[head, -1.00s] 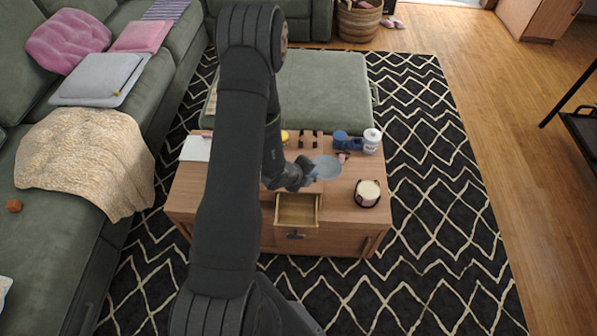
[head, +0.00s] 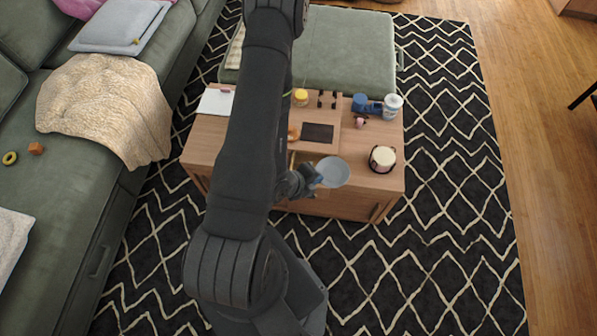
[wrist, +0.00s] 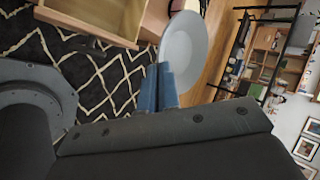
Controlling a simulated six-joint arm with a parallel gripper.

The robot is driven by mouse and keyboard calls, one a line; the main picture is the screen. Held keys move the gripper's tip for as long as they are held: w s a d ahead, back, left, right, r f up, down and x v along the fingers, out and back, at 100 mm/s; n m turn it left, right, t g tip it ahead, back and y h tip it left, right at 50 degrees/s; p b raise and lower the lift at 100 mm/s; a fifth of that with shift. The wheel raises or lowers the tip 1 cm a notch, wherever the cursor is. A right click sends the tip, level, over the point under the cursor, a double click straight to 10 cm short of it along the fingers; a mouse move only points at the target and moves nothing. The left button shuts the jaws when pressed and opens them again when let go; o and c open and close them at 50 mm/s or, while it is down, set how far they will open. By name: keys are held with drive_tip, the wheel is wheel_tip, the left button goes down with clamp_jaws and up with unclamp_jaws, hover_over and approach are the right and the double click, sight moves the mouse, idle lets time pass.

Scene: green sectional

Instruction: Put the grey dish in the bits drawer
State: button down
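The grey dish (head: 334,171) is a round, shallow, blue-grey bowl. My gripper (head: 311,184) is shut on its edge and holds it above the front of the wooden coffee table (head: 380,185). In the wrist view the blue fingertips (wrist: 158,88) pinch the rim of the dish (wrist: 184,50), which appears tilted there. The bits drawer (wrist: 88,25) is open in the wrist view, at the upper left, apart from the dish. In the head view my arm, gripper and dish hide most of the drawer, and its contents cannot be seen.
On the table are a white-topped round pot (head: 383,158), a white jar (head: 392,106), a blue object (head: 366,104), a yellow item (head: 301,97), a dark flat panel (head: 318,133) and white paper (head: 216,101). A green sofa (head: 60,230) stands left; patterned rug (head: 450,200) surrounds the table.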

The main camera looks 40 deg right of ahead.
drive_tip(key=w+a+f, duration=0.1)
drive_tip(key=w+f, duration=0.7)
drive_tip(key=f, duration=0.1)
drive_tip(key=shift+w+a+f, duration=0.2)
drive_tip(key=shift+w+a, duration=0.15)
drive_tip(key=shift+f, duration=0.1)
drive_tip(key=shift+f, duration=0.5)
drive_tip(key=c, duration=1.7)
unclamp_jaws()
